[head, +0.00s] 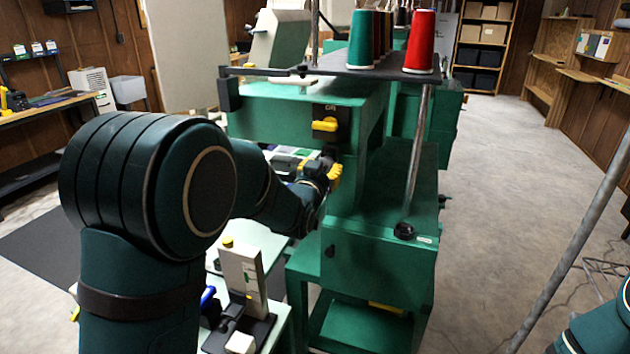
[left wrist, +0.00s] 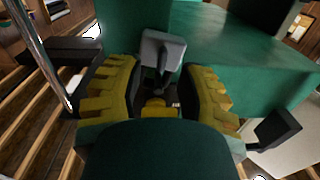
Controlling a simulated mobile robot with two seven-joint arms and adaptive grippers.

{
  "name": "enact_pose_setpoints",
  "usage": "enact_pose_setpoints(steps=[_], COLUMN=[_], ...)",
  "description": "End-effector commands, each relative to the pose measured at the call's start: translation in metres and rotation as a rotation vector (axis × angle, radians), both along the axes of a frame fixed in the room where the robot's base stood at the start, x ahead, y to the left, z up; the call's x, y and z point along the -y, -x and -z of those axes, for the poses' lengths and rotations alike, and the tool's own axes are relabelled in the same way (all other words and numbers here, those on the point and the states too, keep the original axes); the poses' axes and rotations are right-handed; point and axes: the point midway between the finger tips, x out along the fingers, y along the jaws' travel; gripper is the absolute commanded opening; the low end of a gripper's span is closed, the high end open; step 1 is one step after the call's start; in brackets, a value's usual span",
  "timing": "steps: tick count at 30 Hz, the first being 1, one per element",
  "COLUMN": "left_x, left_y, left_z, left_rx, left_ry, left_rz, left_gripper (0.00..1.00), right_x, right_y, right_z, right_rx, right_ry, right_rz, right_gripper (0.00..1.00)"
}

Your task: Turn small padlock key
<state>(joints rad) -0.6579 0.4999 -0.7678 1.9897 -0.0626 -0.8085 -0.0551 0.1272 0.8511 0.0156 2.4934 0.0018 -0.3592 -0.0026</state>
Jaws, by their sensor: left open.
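My left gripper (head: 332,172) reaches to the side of the green machine (head: 375,235), below a yellow knob (head: 325,124) on a dark plate. In the left wrist view the two yellow ribbed fingers of my left gripper (left wrist: 159,72) are apart. A small grey blocky piece with a dark narrow stem (left wrist: 162,48) shows between and just beyond the fingertips, against the green machine body. It may be the small padlock or its key; I cannot tell which. Whether a finger touches it is unclear. In the head view the gripper hides this spot. My right gripper is out of view.
Green (head: 362,40) and red (head: 420,42) thread cones stand on a dark shelf atop the machine. A metal post (head: 417,160) rises at its front. A white upright unit (head: 243,278) stands beside my left arm. The floor (head: 490,190) to the right is open.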

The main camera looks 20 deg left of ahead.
Motion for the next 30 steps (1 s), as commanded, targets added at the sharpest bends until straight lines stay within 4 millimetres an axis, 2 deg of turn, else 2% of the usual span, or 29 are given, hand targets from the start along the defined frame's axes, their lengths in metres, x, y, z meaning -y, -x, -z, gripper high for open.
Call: enact_pose_setpoints(steps=[9,15,21,30], left_x=[0.000,0.000,0.000,0.000], left_y=[0.061,0.093,0.107,0.110], left_z=[-0.001,-0.001,-0.001,0.000], left_rx=[0.002,0.002,0.001,0.001], left_ry=[0.005,0.004,0.001,0.000], left_rz=[0.001,0.000,0.001,0.000], left_gripper=[0.37,0.37,0.37,0.37], right_x=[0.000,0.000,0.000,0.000], right_y=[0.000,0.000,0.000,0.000], right_z=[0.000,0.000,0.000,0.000], right_rx=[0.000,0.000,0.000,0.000], right_ry=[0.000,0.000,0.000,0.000], right_rz=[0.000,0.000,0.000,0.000], right_gripper=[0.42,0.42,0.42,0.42])
